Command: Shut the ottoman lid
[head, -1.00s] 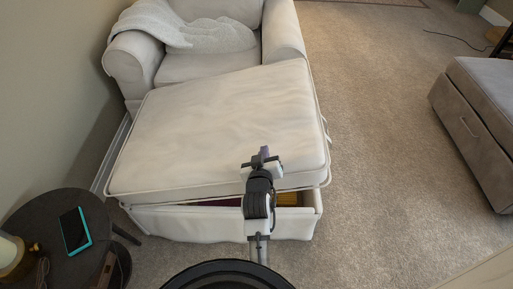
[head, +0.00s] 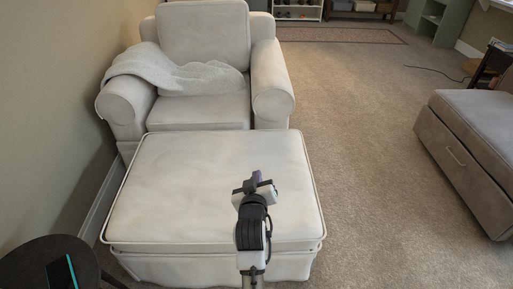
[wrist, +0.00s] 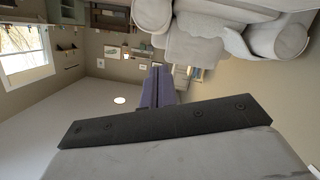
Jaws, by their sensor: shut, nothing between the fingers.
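The ottoman lid (head: 190,185) is a cream cushioned top in the head view. It lies level on the cream ottoman base (head: 185,266), and no gap shows along the visible front edge. My gripper (head: 257,179) is shut and empty. It appears over the right front part of the lid in the head view; whether it touches the lid is not clear. In the wrist view its purple fingers (wrist: 157,88) are together, pointing toward the room. My arm hides part of the lid's front edge.
A cream armchair (head: 203,102) with a knitted throw (head: 175,73) stands behind the ottoman. A dark round side table (head: 30,262) holding a phone (head: 62,273) is at the lower left. A grey storage bench (head: 465,155) stands right. Carpet (head: 370,180) between is clear.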

